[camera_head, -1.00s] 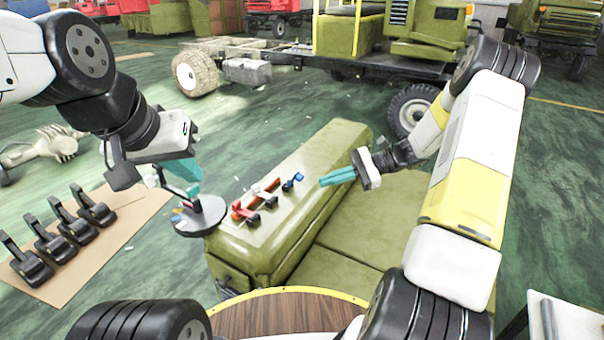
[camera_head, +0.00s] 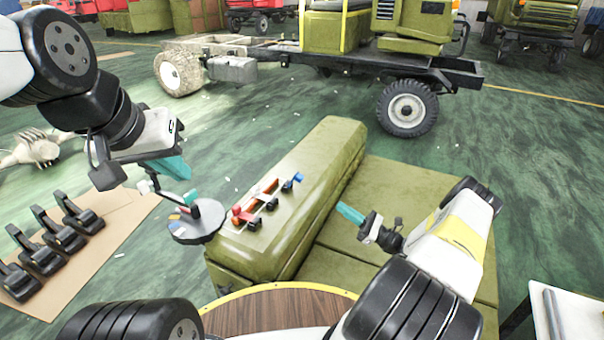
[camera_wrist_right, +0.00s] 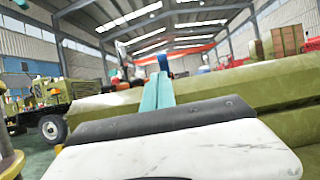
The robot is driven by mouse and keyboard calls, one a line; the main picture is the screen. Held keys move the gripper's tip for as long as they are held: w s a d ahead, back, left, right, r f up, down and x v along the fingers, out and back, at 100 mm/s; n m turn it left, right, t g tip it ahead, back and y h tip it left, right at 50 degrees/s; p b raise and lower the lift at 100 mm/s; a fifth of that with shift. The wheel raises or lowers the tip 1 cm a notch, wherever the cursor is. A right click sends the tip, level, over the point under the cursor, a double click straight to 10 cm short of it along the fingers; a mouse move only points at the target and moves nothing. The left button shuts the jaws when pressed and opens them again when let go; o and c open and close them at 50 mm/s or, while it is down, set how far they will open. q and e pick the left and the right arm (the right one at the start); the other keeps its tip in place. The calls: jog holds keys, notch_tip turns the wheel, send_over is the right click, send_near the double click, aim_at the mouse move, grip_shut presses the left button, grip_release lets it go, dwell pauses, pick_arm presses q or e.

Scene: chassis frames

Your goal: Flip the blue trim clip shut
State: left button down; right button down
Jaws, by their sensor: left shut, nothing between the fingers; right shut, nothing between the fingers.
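The blue trim clip (camera_head: 292,182) is small and sits at the far end of a row of clips on the long olive box. Its blue lever looks raised at an angle, but it is too small to be sure. A blue piece, likely the same clip, shows past my fingertips in the right wrist view (camera_wrist_right: 162,62). My right gripper (camera_head: 348,212) is shut and empty, to the right of the clip and clearly apart from it. Its teal fingers lie together in the right wrist view (camera_wrist_right: 157,92). My left gripper (camera_head: 175,168) is shut and empty above the round grey tray.
Red clips (camera_head: 242,214) share the row on the olive box (camera_head: 320,160). The round grey tray (camera_head: 195,232) holds small coloured pieces at the box's near left end. Black pedal-like parts (camera_head: 60,235) lie on cardboard at left. A truck chassis (camera_head: 340,65) stands behind.

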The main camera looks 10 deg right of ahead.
jog(key=shift+f, duration=0.1)
dwell(0.3)
jog(key=x, duration=1.4)
